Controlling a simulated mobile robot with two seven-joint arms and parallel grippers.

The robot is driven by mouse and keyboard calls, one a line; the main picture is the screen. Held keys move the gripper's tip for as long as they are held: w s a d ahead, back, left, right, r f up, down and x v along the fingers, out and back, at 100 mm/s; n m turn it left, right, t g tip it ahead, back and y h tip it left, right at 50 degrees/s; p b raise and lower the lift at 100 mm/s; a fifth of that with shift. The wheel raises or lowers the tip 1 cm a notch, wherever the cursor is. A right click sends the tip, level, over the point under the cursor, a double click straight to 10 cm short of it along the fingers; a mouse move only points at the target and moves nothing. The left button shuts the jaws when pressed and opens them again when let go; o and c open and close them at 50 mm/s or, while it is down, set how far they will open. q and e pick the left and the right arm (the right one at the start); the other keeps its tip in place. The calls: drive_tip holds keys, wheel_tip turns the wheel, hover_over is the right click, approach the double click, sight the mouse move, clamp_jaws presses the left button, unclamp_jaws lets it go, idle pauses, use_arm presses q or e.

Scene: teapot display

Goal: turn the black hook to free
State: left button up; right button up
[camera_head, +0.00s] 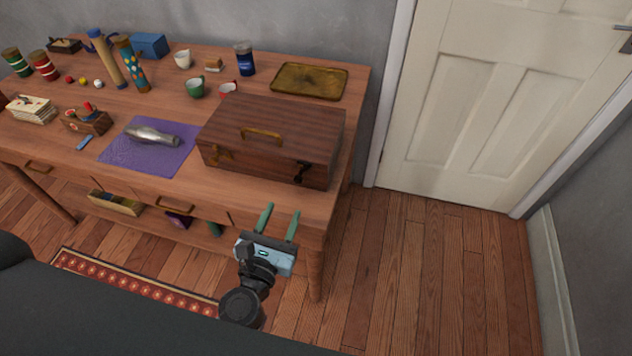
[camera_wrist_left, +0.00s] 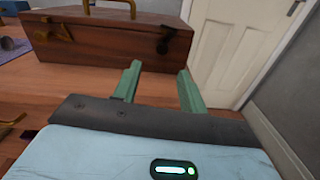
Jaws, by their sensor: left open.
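A closed dark wooden case (camera_head: 262,146) with a brass handle on its lid stands at the right end of the wooden table. The black hook (camera_head: 300,170) is on the right part of its front face; it also shows in the left wrist view (camera_wrist_left: 165,40). A brass hook (camera_head: 221,153) is on the left part of the same face. My left gripper (camera_head: 280,212) is open and empty, apart from the case, in front of and below the black hook. Its green fingers point toward the case in the left wrist view (camera_wrist_left: 158,78). My right gripper is not in view.
Left of the case, a metallic object (camera_head: 152,136) lies on a purple mat (camera_head: 150,160). A brass tray (camera_head: 308,66), a green cup (camera_head: 196,88) and a red cup (camera_head: 229,89) stand behind. Free floor lies right of the table, before a white door (camera_head: 480,90).

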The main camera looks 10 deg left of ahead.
sight(297, 181)
use_arm(q)
drive_tip(key=shift+n, duration=0.7)
drive_tip(key=w, duration=0.7)
drive_tip(key=shift+w+d+r+p, duration=0.15)
drive_tip(key=shift+w+d+p, duration=0.2)
drive_tip(key=shift+p, duration=0.05)
drive_tip(key=shift+w, duration=0.5)
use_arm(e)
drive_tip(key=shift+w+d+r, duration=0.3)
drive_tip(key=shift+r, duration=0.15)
use_arm(q)
clamp_jaws()
